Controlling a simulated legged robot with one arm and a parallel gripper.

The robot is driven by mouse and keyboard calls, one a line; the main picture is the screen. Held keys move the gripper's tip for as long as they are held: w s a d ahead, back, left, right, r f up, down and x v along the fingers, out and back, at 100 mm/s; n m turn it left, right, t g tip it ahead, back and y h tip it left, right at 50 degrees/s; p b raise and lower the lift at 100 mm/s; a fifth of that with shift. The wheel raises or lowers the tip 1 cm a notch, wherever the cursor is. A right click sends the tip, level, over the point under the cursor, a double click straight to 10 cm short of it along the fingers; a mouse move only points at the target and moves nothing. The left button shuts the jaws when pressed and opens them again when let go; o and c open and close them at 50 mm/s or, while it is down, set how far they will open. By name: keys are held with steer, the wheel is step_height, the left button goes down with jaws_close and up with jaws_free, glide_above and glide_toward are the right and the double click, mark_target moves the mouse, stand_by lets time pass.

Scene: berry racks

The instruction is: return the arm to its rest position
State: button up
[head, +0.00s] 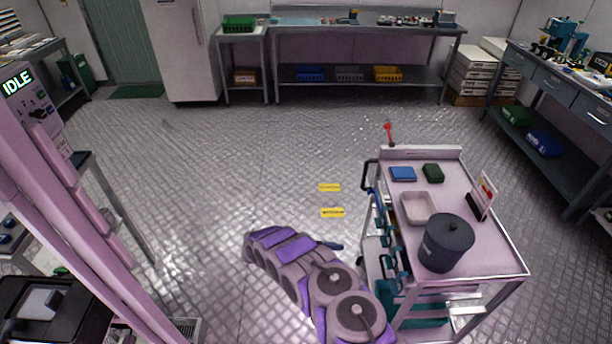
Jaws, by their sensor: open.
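My arm, in purple and grey segments with two round joints, rises from the bottom middle of the head view and bends to the left. My gripper (254,246) is at its far left end, over bare floor and apart from the cart. It is open, and I see nothing held in it. The separate fingers are hard to make out from this angle. A small dark blue piece (330,245) shows just behind the arm; I cannot tell what it belongs to.
A cart (480,255) stands close on the right with a dark pot (446,245), a pale tray (418,208) and small boxes. A pink column (75,210) with an IDLE sign stands left. Benches line the back and right.

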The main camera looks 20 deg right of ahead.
steer(key=s+d+r+m+g+y, duration=0.25)
steer(key=r+m, duration=0.25)
steer(key=r, duration=1.1)
steer(key=s+r+m+y, duration=0.4)
steer(key=s+r, duration=0.4)
steer(key=r, duration=0.4)
steer(key=s+a+r+m+t+y, duration=0.1)
steer(key=s+a+r+m+y, duration=0.1)
steer(key=s+r, duration=0.3)
steer(key=s+a+r+m+y, duration=0.1)
steer(key=s+a+r+y, duration=0.15)
steer(key=s, duration=0.45)
steer(key=s+a+r+m+t+y, duration=0.1)
steer(key=s+a, duration=0.3)
steer(key=s, duration=0.4)
steer(key=s+a+r+m+t+y, duration=0.1)
steer(key=s+a+m+t+y, duration=0.1)
steer(key=s+a, duration=0.3)
steer(key=s+y, duration=0.1)
steer(key=s, duration=0.1)
steer(key=shift+s+a, duration=0.3)
steer(key=shift+s, duration=0.05)
steer(key=shift+d+m+t, duration=0.1)
steer(key=shift+m+t, duration=0.15)
steer(key=shift+m, duration=0.05)
